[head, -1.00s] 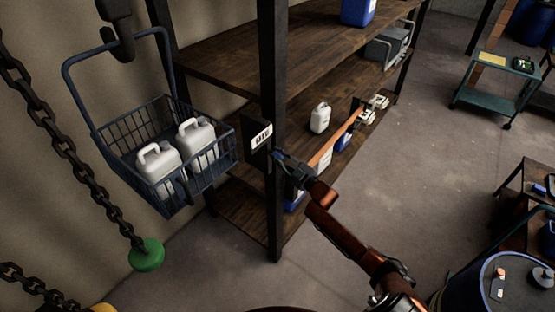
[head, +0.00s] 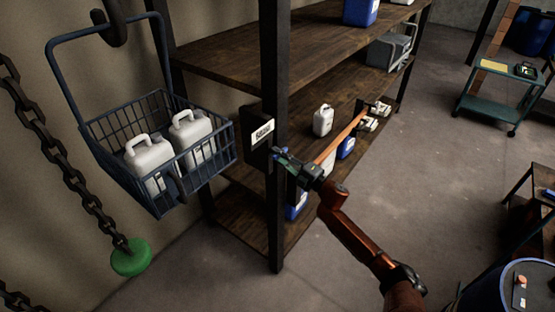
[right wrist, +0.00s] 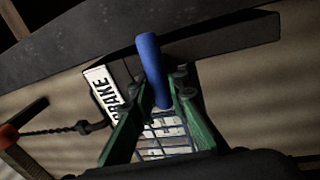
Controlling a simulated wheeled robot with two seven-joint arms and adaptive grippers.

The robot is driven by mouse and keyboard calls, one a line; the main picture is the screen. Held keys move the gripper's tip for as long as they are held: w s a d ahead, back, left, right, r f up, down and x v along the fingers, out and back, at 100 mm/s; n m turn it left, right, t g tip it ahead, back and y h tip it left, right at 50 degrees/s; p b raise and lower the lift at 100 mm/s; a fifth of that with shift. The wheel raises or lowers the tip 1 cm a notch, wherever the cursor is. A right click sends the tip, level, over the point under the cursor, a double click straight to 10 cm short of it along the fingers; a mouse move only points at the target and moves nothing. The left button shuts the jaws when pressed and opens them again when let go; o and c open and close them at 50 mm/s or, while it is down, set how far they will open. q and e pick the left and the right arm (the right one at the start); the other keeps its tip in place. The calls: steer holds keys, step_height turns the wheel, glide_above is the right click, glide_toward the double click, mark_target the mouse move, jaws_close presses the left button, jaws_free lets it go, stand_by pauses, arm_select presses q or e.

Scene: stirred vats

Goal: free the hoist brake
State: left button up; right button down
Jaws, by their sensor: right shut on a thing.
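A black brake box (head: 257,150) with a white label is fixed to the front shelf post. In the right wrist view the label (right wrist: 104,92) reads BRAKE. A blue lever handle (right wrist: 150,62) stands between the green fingers of my right gripper (right wrist: 168,102), which is shut on it. In the head view my right gripper (head: 284,158) is at the box's right side, with a bit of blue at its tips. A wire basket (head: 167,190) with two white jugs (head: 150,157) hangs from a dark hook (head: 112,22). My left gripper is not in view.
A chain with a green knob (head: 131,257) hangs at the left. The wooden shelf (head: 215,66) holds jugs and containers behind my right arm. A blue drum (head: 490,290) stands at lower right, a green cart (head: 495,105) farther back. Floor between is clear.

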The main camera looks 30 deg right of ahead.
steer(key=shift+f+n+b, duration=0.2)
steer(key=shift+n+b, duration=0.15)
steer(key=shift+n, duration=0.25)
steer(key=c, duration=1.8)
jaws_free()
steer(key=shift+r, duration=0.1)
steer(key=shift+c, duration=0.2)
steer(key=shift+s, duration=0.1)
steer(key=v, duration=1.2)
steer(key=shift+d, duration=0.1)
